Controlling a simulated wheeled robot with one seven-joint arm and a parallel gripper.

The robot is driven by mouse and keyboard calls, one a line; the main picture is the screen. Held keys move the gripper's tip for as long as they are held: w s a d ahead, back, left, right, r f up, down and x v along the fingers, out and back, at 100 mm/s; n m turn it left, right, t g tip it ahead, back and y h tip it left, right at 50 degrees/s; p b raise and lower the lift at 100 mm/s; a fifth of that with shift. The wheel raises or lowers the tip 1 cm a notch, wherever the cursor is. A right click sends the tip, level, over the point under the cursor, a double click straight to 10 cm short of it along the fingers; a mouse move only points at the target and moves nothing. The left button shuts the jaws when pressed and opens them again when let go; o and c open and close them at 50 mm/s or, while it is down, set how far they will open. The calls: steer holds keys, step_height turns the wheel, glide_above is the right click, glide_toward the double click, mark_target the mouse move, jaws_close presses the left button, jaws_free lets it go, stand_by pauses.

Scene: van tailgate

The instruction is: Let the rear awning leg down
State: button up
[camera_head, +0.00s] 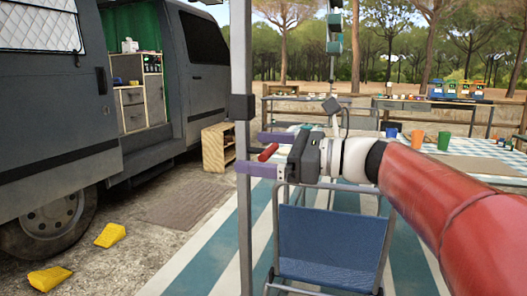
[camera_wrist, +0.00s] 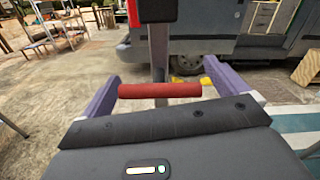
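The awning leg is a grey upright post (camera_head: 241,210) left of centre in the head view, with a black block (camera_head: 241,107) on it. In the wrist view the post and a dark block (camera_wrist: 158,10) stand straight ahead. A red horizontal bar (camera_head: 268,152) lies beside the post; it also shows in the wrist view (camera_wrist: 160,90). My gripper (camera_head: 252,152) has purple fingers spread wide, one on either side of the bar's ends. In the wrist view the gripper (camera_wrist: 160,78) shows narrow room at each end. Whether the bar joins the post is unclear.
A blue folding chair (camera_head: 330,243) stands below my arm on a striped mat (camera_head: 200,270). The grey van (camera_head: 150,90) is at left, with yellow chocks (camera_head: 110,235) and a wooden crate (camera_head: 216,147) nearby. Tables with cups (camera_head: 444,140) stand at right.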

mark_target(250, 209)
steer(key=c, duration=1.1)
step_height(250, 209, down, 12)
steer(key=b, duration=0.6)
steer(key=o, duration=1.2)
steer(key=shift+d, duration=0.1)
steer(key=v, duration=0.7)
steer(key=shift+s+d, duration=0.2)
steer(key=shift+d, duration=0.1)
